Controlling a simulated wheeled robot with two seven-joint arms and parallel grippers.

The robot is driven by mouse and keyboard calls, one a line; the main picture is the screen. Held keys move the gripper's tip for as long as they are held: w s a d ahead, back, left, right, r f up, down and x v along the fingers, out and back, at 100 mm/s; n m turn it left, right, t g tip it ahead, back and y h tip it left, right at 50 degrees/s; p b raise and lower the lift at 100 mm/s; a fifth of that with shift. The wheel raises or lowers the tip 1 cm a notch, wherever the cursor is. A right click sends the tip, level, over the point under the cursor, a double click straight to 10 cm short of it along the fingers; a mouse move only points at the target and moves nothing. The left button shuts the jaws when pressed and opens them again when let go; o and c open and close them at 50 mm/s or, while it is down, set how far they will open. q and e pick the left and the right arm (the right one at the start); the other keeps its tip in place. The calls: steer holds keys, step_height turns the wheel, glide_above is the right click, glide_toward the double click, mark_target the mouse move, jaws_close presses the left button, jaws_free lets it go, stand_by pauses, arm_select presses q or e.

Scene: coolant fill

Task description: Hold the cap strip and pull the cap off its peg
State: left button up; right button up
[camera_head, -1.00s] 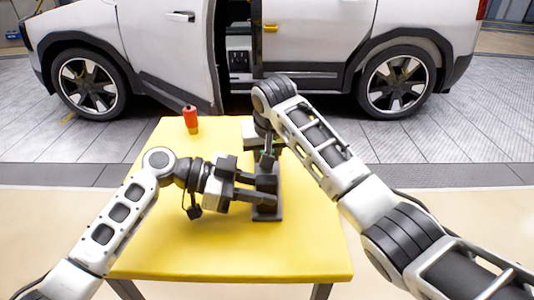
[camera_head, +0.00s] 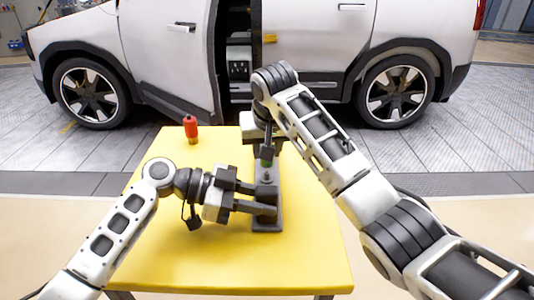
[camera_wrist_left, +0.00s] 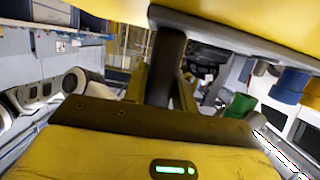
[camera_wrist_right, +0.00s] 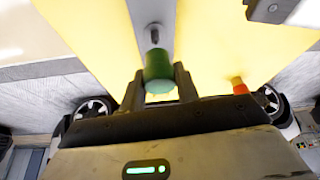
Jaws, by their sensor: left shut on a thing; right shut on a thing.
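The cap strip (camera_head: 267,225) is a dark grey piece on the yellow table, and its bare part also shows in the right wrist view (camera_wrist_right: 150,14). My left gripper (camera_head: 264,199) is shut on its upright part, which shows dark between the fingers in the left wrist view (camera_wrist_left: 165,70). My right gripper (camera_wrist_right: 158,84) points down over the strip's far part, shut on a green cap (camera_wrist_right: 158,68). The cap also shows in the head view (camera_head: 266,163). A dark peg (camera_wrist_right: 154,36) is visible beside the cap. The cap appears clear of the peg; the exact gap is unclear.
A red bottle-like object (camera_head: 190,127) stands at the table's far left. A blue cylinder (camera_wrist_left: 290,85) shows in the left wrist view. The yellow table (camera_head: 200,260) is clear in front. A white car (camera_head: 310,40) with an open door stands behind.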

steer(key=shift+r, duration=0.45)
steer(key=shift+r, duration=0.15)
steer(key=shift+r, duration=1.85)
arm_select(q)
steer(key=o, duration=1)
steer(key=shift+c, duration=0.2)
steer(key=shift+a, duration=0.1)
